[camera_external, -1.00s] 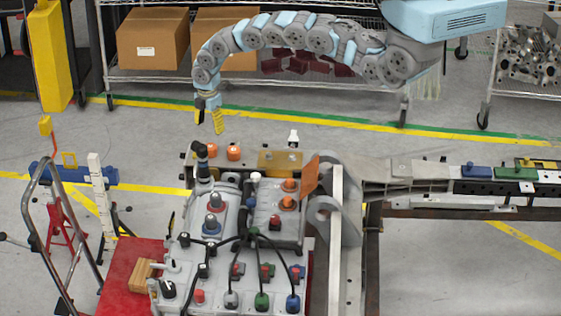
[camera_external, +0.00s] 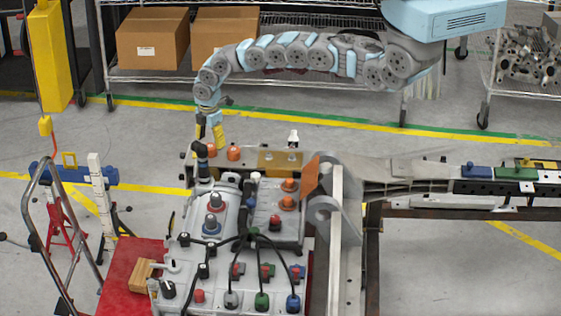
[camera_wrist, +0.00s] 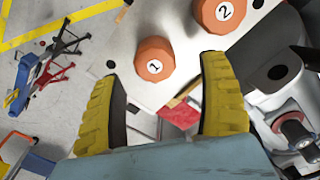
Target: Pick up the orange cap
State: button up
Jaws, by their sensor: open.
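Two orange caps stand on the back edge of the fixture in the external view: a left one (camera_external: 212,150) and a right one (camera_external: 234,152). In the wrist view, an orange cap marked 1 (camera_wrist: 154,62) and an orange cap marked 2 (camera_wrist: 217,14) sit on a pale plate. My gripper (camera_external: 211,141) hangs close above the left part of this cap pair. In the wrist view, the yellow fingers of my gripper (camera_wrist: 163,70) are spread and hold nothing. Cap 1 appears beyond the gap between the fingertips; contact cannot be seen.
A black upright handle (camera_external: 200,160) stands just left of the caps. A brass-coloured block (camera_external: 279,162) is to their right. Two more orange knobs (camera_external: 288,202) sit farther forward on the fixture. Cables and connectors crowd its front.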

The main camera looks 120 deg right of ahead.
aim_at(212, 145)
jog(key=shift+s+d+f, duration=0.1)
jog(key=shift+d+f, duration=0.1)
jog(key=shift+f, duration=0.45)
jog(key=shift+s+d+f, duration=0.1)
jog(key=shift+d+f, duration=0.05)
jog(key=shift+f, duration=0.45)
jog(key=shift+f+b, duration=0.55)
jog(key=shift+f, duration=0.4)
jog(key=shift+s+f, duration=0.1)
jog(key=shift+f, duration=0.05)
jog(key=c, duration=0.9)
